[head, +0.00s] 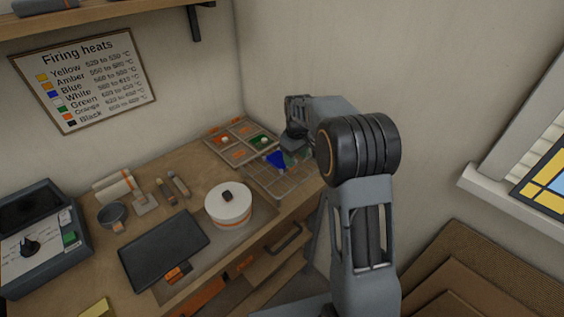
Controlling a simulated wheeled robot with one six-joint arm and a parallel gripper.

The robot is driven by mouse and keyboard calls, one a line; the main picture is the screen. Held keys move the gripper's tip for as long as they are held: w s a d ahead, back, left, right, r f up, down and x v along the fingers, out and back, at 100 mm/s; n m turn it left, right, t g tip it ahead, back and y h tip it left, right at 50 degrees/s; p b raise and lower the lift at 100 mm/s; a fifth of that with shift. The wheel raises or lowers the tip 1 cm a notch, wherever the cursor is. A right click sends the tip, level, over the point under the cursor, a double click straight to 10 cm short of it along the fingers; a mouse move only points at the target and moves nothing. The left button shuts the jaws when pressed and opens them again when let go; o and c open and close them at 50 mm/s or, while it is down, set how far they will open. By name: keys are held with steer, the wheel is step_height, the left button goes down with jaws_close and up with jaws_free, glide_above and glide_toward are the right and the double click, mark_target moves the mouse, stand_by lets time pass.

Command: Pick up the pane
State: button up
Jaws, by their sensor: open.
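A wire-like grid rack (262,183) lies at the back right of the bench. I cannot tell which is the pane. My gripper (293,146) points down above this far end of the grid, close to both pieces. Its fingertips are small and partly hidden, and I see nothing held in it.
A divided tray (208,131) with coloured pieces stands behind the grid. A white lidded pot (229,205), dark slab (164,249), small bowl (112,214) and grey box (42,240) stand on the bench. Walls close in behind and right.

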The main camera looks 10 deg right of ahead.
mark_target(295, 169)
steer(key=shift+w+f+p, duration=0.15)
steer(key=shift+f+p, duration=0.65)
steer(key=shift+f, duration=2.05)
steer(key=shift+c, duration=0.3)
steer(key=c, duration=1)
steer(key=shift+o, duration=0.2)
steer(key=shift+r, duration=0.15)
steer(key=shift+w+r, duration=0.1)
steer(key=shift+r, duration=0.5)
steer(key=s+r+b, duration=0.2)
steer(key=s+r, duration=1.2)
steer(key=shift+a+r, duration=0.3)
steer(key=shift+a, duration=0.1)
